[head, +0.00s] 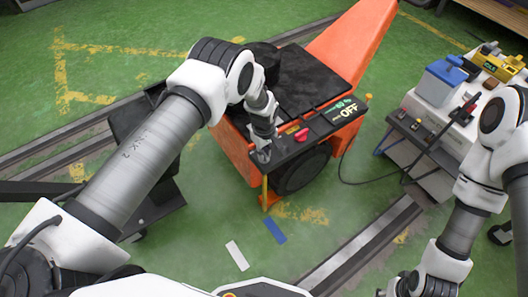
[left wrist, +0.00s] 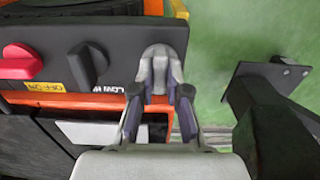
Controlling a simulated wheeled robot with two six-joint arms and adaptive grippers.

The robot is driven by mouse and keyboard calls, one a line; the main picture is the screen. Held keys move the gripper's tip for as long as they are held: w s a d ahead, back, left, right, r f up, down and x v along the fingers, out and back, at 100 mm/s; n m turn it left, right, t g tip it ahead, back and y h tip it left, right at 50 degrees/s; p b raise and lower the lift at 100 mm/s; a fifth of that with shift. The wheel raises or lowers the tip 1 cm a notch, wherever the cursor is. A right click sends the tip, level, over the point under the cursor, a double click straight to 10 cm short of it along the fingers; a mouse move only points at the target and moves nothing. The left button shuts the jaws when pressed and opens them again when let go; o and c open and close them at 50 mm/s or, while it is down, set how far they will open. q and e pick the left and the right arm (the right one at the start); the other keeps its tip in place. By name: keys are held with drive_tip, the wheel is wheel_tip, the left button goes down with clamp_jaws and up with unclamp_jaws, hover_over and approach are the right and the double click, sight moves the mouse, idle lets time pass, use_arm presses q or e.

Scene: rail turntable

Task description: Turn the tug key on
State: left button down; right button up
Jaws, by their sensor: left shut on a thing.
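The black control panel (head: 320,120) of the orange tug shows a screen reading OFF. A red knob (left wrist: 20,62) is at the left of the panel in the left wrist view, by a yellow label with OFF and ON. It also shows in the head view (head: 301,134). A black knob (left wrist: 88,63) is right of it, by a LOW label. My left gripper (head: 262,153) is at the panel's near left end, shut on a grey upright piece (left wrist: 157,66), right of the black knob. Whether this piece is the key is unclear. My right gripper (head: 400,285) is at the bottom edge, partly hidden.
A grey bench (head: 413,150) with a blue-topped box (head: 441,80) and a yellow device (head: 490,63) stands at the right. A dark cable runs beside it. Rails cross the green floor. A black post and plate (left wrist: 265,100) stand right of my left gripper in the wrist view.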

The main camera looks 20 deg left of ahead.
use_arm(q)
drive_tip(key=shift+m, duration=0.3)
drive_tip(key=m, duration=0.4)
drive_tip(key=shift+b, duration=0.3)
drive_tip(key=m, duration=0.9)
drive_tip(key=shift+m+p, duration=0.3)
drive_tip(key=shift+m, duration=1.9)
drive_tip(key=c, duration=1.2)
unclamp_jaws()
drive_tip(key=shift+o, duration=0.2)
